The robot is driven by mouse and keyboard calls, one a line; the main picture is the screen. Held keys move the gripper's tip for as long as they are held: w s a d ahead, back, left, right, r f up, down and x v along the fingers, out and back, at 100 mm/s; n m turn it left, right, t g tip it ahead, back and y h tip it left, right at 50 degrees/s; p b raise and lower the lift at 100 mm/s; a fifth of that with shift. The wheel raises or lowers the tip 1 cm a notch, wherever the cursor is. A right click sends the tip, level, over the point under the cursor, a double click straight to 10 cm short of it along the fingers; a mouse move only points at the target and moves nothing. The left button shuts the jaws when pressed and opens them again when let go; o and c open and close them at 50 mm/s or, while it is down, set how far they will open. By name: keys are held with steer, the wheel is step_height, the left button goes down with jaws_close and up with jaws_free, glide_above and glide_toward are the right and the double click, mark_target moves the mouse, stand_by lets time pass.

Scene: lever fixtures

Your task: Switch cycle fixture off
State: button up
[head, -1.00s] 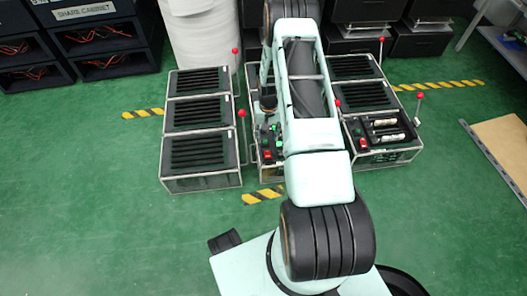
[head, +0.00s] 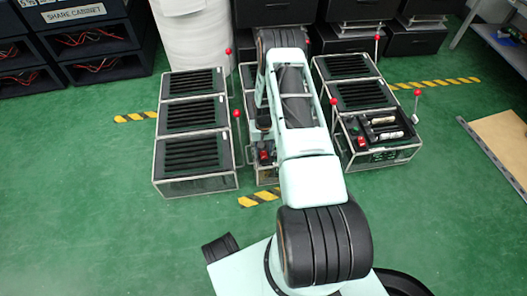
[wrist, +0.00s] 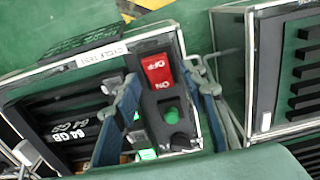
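The cycle fixture (wrist: 60,110) is a dark metal-framed box with a label reading like "CYCLE TEST" in the wrist view. Its red rocker switch (wrist: 157,71), marked OFF and ON, sits on a black panel. A green round button (wrist: 171,115) and a green light (wrist: 147,154) are beside the switch. My gripper (wrist: 163,78) is open, with one blue-grey finger on each side of the switch panel and nothing held. Whether a finger touches the switch I cannot tell. In the head view, my arm hides most of the middle fixture (head: 266,177).
A left fixture (head: 195,144) and a right fixture (head: 362,95) stand close on either side, with red-knobbed levers (head: 416,93) upright near them. Dark cabinets (head: 90,45) and a white roll (head: 193,35) are behind. Green floor is free at the left.

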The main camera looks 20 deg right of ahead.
steer(key=shift+c, duration=0.6)
jaws_close()
steer(key=shift+s+r+t+p, duration=0.15)
steer(key=shift+s+t+p, duration=0.05)
steer(key=shift+t+p, duration=0.25)
steer(key=shift+s+t+p, duration=0.15)
steer(key=shift+t+p, duration=0.3)
steer(key=shift+s+a+t+h, duration=0.15)
steer(key=shift+t+h, duration=0.2)
steer(key=shift+t, duration=0.5)
steer(key=shift+s+t+h, duration=0.15)
steer(key=shift+t+h, duration=0.2)
steer(key=shift+t, duration=0.5)
steer(key=shift+o, duration=0.6)
jaws_free()
